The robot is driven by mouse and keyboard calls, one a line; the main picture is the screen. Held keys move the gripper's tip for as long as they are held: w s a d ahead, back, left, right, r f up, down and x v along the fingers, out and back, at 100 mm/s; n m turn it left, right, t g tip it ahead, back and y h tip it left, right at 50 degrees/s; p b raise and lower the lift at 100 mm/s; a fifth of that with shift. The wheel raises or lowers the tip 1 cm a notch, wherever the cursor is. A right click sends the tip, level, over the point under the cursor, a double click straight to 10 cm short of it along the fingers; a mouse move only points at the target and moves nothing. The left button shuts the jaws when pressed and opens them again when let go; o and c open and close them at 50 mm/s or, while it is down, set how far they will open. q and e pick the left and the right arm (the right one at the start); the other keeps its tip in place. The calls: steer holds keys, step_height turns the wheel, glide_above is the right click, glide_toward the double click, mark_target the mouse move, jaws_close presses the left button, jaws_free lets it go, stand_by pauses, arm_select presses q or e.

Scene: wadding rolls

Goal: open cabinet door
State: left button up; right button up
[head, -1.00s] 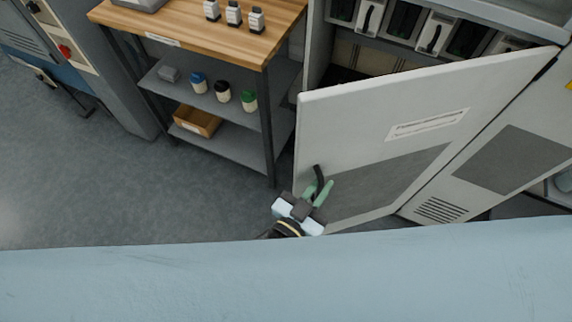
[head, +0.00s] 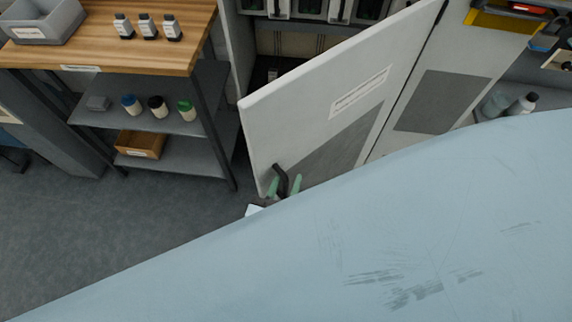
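The cabinet door (head: 310,105) is a pale grey panel with a label and a darker lower patch. It stands swung open, its free edge toward the left and its hinge side at the upper right. The dark door handle (head: 281,174) sits low near the free edge. My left gripper (head: 284,187) is at the handle, with one green fingertip on each side of it. The fingers look spread, with gaps beside the handle. The rest of the gripper is mostly hidden. My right gripper is not in view.
The open cabinet interior (head: 290,45) shows behind the door. A wooden-topped shelf unit (head: 185,60) with bottles and a grey bin (head: 45,22) stands left of the door. Bare floor (head: 120,215) lies at the lower left.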

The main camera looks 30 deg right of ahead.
arm_select(q)
steer(key=v, duration=1.3)
steer(key=shift+a+p, duration=0.2)
steer(key=shift+p, duration=0.25)
steer(key=shift+s, duration=0.15)
